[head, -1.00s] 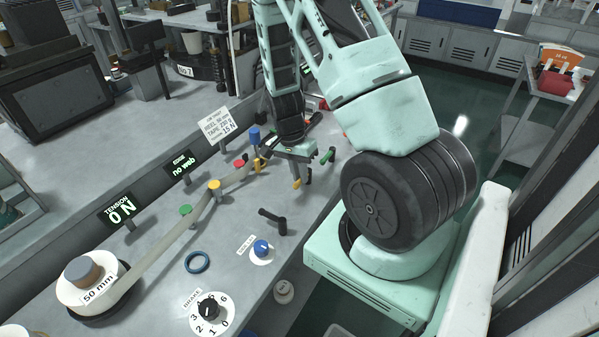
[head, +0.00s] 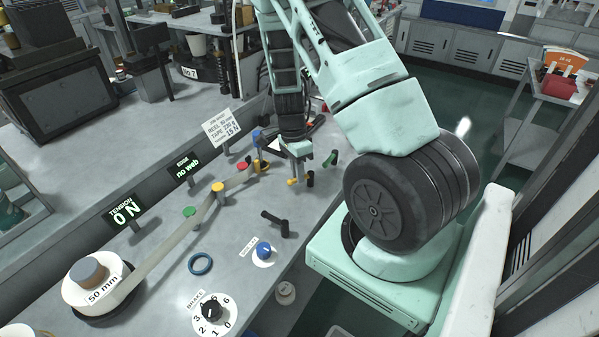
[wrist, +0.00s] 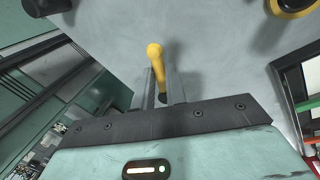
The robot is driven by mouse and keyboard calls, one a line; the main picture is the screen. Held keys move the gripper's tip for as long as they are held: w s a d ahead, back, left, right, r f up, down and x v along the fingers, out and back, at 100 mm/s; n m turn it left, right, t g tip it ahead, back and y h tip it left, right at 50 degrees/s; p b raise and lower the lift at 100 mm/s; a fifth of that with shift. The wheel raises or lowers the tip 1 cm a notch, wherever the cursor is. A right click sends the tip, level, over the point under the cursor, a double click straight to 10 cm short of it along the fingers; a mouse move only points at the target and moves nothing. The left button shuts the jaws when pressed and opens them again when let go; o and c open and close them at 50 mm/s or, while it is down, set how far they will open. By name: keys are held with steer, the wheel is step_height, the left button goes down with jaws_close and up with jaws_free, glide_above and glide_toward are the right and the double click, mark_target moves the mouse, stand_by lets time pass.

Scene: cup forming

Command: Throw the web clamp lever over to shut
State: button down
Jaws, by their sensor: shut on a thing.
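The web clamp lever appears to be the yellow handle (wrist: 155,62) in the wrist view. It has a rounded knob end and stands tilted between my fingers. My gripper (wrist: 162,88) is shut on it, with one finger on each side. In the head view the yellow knob (head: 291,182) shows just below my gripper (head: 299,168), at the bench's far right part. The lever's pivot and foot are hidden by my fingers and palm.
A green-topped post (head: 330,158) stands close right of my gripper. A black crank handle (head: 274,222) and a blue knob (head: 263,249) lie nearer. The tape runs from the 50 mm reel (head: 75,295) past colored rollers. Displays read 0 N tension (head: 124,213) and no web (head: 186,169).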

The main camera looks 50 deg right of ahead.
steer(key=m, duration=0.2)
steer(key=w+d+m, duration=0.1)
steer(key=m, duration=0.1)
steer(key=m+p, duration=0.1)
steer(key=shift+w+d+r+m+t+y, duration=0.1)
steer(key=shift+w+d+m+t+y, duration=0.05)
steer(key=shift+d+m+t+y, duration=0.2)
steer(key=m, duration=0.1)
steer(key=d+m+p, duration=0.1)
steer(key=m, duration=0.1)
steer(key=shift+w+m+t, duration=0.2)
steer(key=shift+m+t, duration=0.05)
steer(key=shift+d+m+t+y, duration=0.15)
steer(key=shift+d+m, duration=0.1)
steer(key=shift+m, duration=0.5)
steer(key=shift+d+m+t+y, duration=0.15)
steer(key=shift+d+m, duration=0.1)
steer(key=shift+m, duration=0.5)
steer(key=c, duration=1.4)
jaws_free()
steer(key=shift+c, duration=0.2)
steer(key=v, duration=1.7)
steer(key=shift+r+b, duration=0.15)
steer(key=shift+b, duration=0.15)
